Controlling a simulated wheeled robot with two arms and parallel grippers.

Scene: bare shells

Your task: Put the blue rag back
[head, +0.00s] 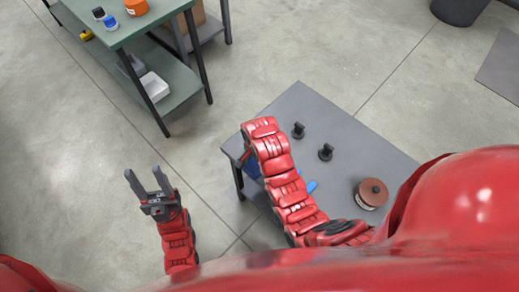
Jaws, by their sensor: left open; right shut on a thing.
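My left gripper (150,186) is open and empty, held over bare floor to the left of the grey table (340,135). My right arm (285,180) bends over that table's left part. Its gripper (246,156) is mostly hidden under the wrist, at the table's left edge. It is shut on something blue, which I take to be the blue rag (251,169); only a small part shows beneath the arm. A brighter blue bit (312,186) shows on the table right of the arm; I cannot tell whether it belongs to the rag.
Two small black knobbed things (326,152) and a round brown lidded thing (371,193) stand on the grey table. A green workbench (120,30) with jars and a lower shelf is at the upper left. A dark bin (459,10) is at the top right. Floor between is clear.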

